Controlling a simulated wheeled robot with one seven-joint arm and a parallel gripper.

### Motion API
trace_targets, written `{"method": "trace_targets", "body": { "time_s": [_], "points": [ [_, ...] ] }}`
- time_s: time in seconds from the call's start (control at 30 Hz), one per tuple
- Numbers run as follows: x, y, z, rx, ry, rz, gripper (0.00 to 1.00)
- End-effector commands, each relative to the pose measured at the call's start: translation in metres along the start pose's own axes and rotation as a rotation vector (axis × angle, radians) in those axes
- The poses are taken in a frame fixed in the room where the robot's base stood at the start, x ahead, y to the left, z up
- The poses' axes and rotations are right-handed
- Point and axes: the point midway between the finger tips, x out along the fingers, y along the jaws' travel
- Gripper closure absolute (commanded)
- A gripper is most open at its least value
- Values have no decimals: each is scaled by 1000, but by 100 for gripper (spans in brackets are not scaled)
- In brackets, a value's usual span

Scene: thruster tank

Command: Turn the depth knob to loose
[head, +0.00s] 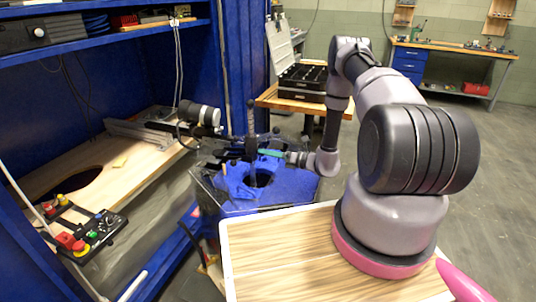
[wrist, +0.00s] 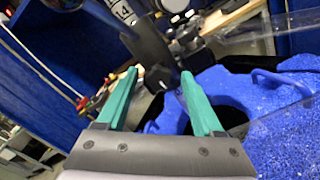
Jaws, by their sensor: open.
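My gripper (wrist: 159,76) is open, with its two teal fingers pointing away from the wrist camera. In the head view my gripper (head: 270,153) reaches left over a blue stand (head: 290,185), beside a dark upright post (head: 251,120). In the wrist view a black clamp-like block (wrist: 152,48) on a post with a white numbered label (wrist: 123,12) appears between and beyond the fingertips. Nothing is visibly gripped, and contact cannot be told. I cannot clearly make out which part is the depth knob or its setting.
A blue frame with a shelf (head: 100,38) and a control box with red buttons (head: 80,228) stand at left. A grey and black cylinder (head: 199,114) projects near the post. Open floor shows at right.

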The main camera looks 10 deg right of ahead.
Motion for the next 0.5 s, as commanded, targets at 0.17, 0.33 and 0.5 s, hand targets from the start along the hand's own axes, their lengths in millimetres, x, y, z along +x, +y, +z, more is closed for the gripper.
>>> {"method": "trace_targets", "body": {
  "time_s": [0.17, 0.33, 0.5],
  "points": [
    [0, 0, 0, 0, 0, 0, 31],
    [0, 0, 0, 0, 0, 0, 93],
    [0, 0, 0, -2, 0, 0, 100]
  ]
}}
